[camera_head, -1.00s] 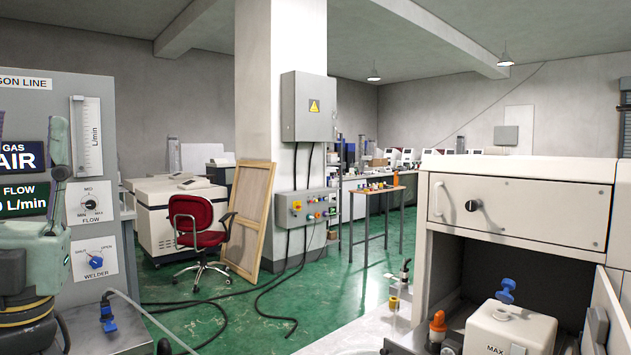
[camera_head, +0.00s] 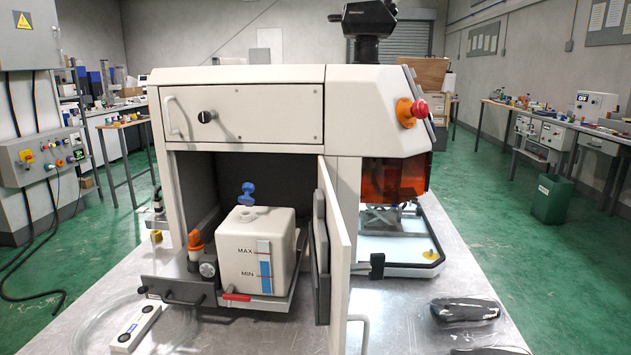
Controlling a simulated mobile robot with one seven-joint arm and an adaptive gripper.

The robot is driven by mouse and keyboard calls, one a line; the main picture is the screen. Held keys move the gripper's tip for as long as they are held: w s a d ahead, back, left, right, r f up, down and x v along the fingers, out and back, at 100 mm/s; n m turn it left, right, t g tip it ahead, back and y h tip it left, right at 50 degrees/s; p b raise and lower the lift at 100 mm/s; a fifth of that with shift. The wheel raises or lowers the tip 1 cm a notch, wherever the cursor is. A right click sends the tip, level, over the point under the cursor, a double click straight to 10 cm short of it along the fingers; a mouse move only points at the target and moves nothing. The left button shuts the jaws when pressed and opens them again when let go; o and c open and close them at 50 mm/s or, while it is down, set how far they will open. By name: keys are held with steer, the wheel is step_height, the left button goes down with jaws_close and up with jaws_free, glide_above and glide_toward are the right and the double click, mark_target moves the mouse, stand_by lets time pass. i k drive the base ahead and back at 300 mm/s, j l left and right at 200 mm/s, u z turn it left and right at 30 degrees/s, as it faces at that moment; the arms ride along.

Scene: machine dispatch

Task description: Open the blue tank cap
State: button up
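The blue cap (camera_head: 248,194), with a winged grip, stands upright at the top opening of the white tank (camera_head: 237,255). I cannot tell how firmly it sits in the opening. The tank has a level window marked MAX and MIN, with blue in it. It sits on a dark tray (camera_head: 168,288) at the front of the machine's open lower compartment. My gripper is not in view now.
An open white door (camera_head: 339,250) stands right of the tank. An orange-topped fitting (camera_head: 196,243) stands close on its left. A white-and-black device (camera_head: 138,327) and dark objects (camera_head: 465,309) lie on the metal table.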

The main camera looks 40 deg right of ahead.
mark_target(247, 187)
steer(key=i+j+z, duration=0.25)
steer(key=j+z, duration=0.25)
steer(key=j, duration=0.15)
steer(key=j+z, duration=0.25)
steer(key=i+j, duration=0.1)
steer(key=j, duration=0.45)
steer(key=i+j+z, duration=0.1)
steer(key=j, duration=0.45)
steer(key=i+j+z, duration=0.1)
steer(key=j, duration=0.45)
steer(key=i+l, duration=0.15)
steer(key=i, duration=0.3)
